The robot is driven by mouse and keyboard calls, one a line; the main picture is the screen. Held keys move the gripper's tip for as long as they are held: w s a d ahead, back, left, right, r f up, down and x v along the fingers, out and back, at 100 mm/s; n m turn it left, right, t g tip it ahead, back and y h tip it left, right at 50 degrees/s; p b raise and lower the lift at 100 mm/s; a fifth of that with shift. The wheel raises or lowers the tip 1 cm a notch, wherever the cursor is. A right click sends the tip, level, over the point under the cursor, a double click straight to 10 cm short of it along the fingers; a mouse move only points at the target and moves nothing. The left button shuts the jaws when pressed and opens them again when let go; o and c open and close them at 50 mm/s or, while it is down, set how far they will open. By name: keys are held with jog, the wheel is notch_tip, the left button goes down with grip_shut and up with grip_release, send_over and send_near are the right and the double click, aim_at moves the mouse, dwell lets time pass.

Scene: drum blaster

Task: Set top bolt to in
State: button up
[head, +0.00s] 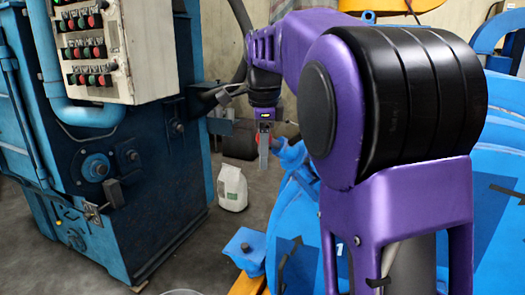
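My gripper (263,162) hangs from my purple arm near the middle of the head view, with its grey fingers pointing down. The fingers look narrow and edge-on, so I cannot tell whether they are open or shut. Just right of them is a blue bolt-like piece (292,156) at the edge of a large round blue door (300,215); it may be the top bolt. I cannot tell whether the fingers touch it. A second blue piece (245,245) sits lower on the rim. My arm hides much of the door.
A blue machine cabinet (150,205) with a button panel (88,50) stands at the left. A white bag (232,188) stands on the grey floor between the cabinet and the door. A dark cylinder (238,142) lies behind it.

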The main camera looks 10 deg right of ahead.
grip_shut()
dwell(1.1)
